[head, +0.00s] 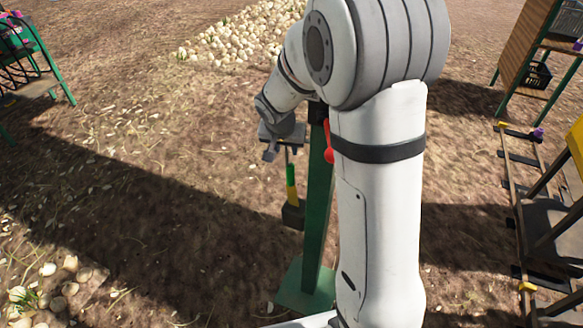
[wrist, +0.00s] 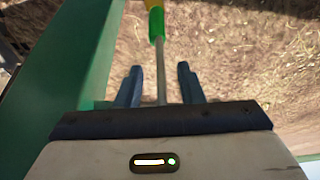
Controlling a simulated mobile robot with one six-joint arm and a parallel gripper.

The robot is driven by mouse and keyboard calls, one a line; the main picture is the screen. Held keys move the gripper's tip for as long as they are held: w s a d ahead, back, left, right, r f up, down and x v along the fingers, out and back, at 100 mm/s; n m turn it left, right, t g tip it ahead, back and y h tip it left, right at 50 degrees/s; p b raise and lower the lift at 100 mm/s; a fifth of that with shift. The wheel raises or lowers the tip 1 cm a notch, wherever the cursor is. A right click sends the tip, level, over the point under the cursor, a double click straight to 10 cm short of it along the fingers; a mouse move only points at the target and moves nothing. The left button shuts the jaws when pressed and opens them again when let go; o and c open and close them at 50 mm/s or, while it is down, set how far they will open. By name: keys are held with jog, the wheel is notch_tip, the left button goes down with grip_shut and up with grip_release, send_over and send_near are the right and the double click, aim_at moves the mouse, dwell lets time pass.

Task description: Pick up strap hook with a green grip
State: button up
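The strap hook has a green grip (head: 290,174) with a yellow section below it and a thin metal shaft above. It hangs upright beside a green post (head: 318,215), a dark block at its lower end. My gripper (head: 279,150) is at the shaft, above the green grip. In the wrist view my gripper (wrist: 160,80) has two dark blue fingers spread apart. The grey shaft (wrist: 161,65) runs between them with a gap on each side. The green grip (wrist: 157,24) lies beyond the fingertips. The shaft's top end is hidden.
The green post stands close beside my gripper and fills the left of the wrist view. A red handle (head: 328,150) is on the post. A rail-like frame (head: 520,205) and yellow-black structure (head: 560,190) stand right. Pale onions or stones (head: 240,38) lie behind.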

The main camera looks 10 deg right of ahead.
jog(key=shift+x, duration=1.4)
jog(key=shift+c, duration=0.3)
grip_shut()
